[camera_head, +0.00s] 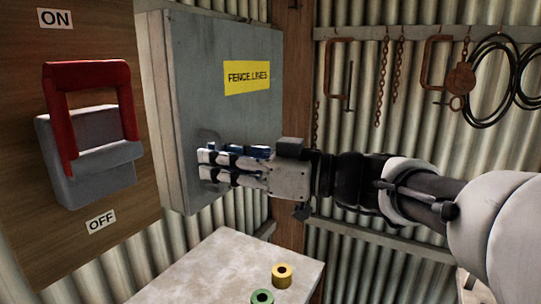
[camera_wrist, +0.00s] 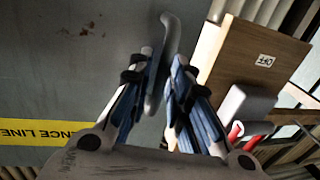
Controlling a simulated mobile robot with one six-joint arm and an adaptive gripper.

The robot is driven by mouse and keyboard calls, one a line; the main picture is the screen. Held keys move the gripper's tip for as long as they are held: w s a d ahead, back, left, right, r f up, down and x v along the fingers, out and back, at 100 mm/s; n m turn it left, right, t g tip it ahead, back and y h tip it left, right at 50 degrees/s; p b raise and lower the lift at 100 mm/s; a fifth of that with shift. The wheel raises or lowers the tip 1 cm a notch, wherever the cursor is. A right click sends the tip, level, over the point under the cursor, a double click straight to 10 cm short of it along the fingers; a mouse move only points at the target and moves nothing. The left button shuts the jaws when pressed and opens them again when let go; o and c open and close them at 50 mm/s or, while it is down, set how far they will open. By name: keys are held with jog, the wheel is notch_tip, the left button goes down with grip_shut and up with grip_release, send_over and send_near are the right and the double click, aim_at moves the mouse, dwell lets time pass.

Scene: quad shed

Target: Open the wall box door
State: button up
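The grey metal wall box (camera_head: 215,50) hangs on the corrugated wall. Its door (camera_head: 218,105) carries a yellow "FENCE LINES" label (camera_head: 247,77) and looks closed, flat against the body. My gripper (camera_head: 205,165) is at the lower left of the door, level with the grey curved handle, which its fingers partly hide. In the wrist view the handle (camera_wrist: 172,28) runs between the two blue-padded fingers (camera_wrist: 166,72).
A wooden board (camera_head: 20,150) with a red-handled switch (camera_head: 90,140) stands just left of the box. A pale table (camera_head: 205,275) below holds yellow (camera_head: 282,275) and green (camera_head: 262,297) rolls. Chains, clamps and black cable coils (camera_head: 490,85) hang at the right.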

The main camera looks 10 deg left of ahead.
jog(key=shift+a, duration=0.1)
jog(key=shift+c, duration=0.3)
grip_shut()
dwell(0.4)
